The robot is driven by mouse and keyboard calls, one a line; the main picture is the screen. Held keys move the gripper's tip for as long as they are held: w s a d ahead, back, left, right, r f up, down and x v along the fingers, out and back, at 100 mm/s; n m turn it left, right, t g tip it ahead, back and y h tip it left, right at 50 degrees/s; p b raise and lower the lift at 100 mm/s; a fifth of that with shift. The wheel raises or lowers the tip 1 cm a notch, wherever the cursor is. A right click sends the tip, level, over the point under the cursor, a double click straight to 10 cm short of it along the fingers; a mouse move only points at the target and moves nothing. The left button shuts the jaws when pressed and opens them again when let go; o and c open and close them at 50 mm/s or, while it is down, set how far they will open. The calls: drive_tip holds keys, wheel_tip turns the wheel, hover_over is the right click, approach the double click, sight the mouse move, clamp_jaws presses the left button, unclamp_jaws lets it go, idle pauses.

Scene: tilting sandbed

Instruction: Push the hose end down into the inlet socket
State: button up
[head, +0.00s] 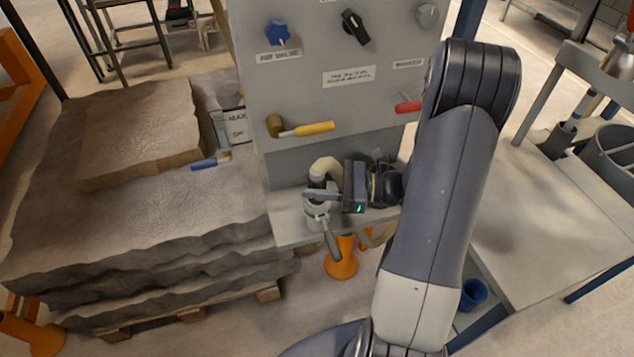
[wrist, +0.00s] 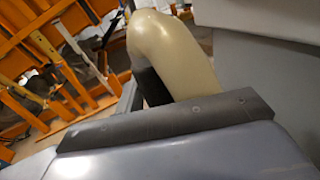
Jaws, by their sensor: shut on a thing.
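The hose is a cream, bent tube (head: 326,167) above the small shelf under the grey panel. Its dark end cuff (head: 317,183) points down. My gripper (head: 320,195) comes in from the right and is shut on the hose end. The inlet socket (head: 317,212), a grey-green fitting with a grey lever, is directly below the gripper. The fingers partly hide the gap, so I cannot tell whether the cuff is inside the socket. In the wrist view the cream bend (wrist: 178,50) and dark cuff (wrist: 150,86) stand behind the gripper's dark edge; the socket is hidden there.
The grey panel (head: 330,100) rises just behind, with knobs, a yellow-handled lever (head: 313,129) and a red handle (head: 408,106). An orange cone-like stand (head: 341,262) is below the shelf. A grey table (head: 560,220) is at right.

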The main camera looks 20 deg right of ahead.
drive_tip(key=o, duration=1.3)
drive_tip(key=b+v, duration=0.1)
drive_tip(key=v, duration=1)
drive_tip(key=shift+a, duration=0.1)
drive_tip(key=shift+a, duration=0.1)
drive_tip(key=p+x, duration=0.1)
drive_tip(key=x, duration=0.9)
drive_tip(key=shift+w+a, duration=0.15)
drive_tip(key=shift+a, duration=0.1)
drive_tip(key=shift+r+p, duration=0.4)
drive_tip(key=shift+r, duration=0.05)
drive_tip(key=shift+f, duration=0.2)
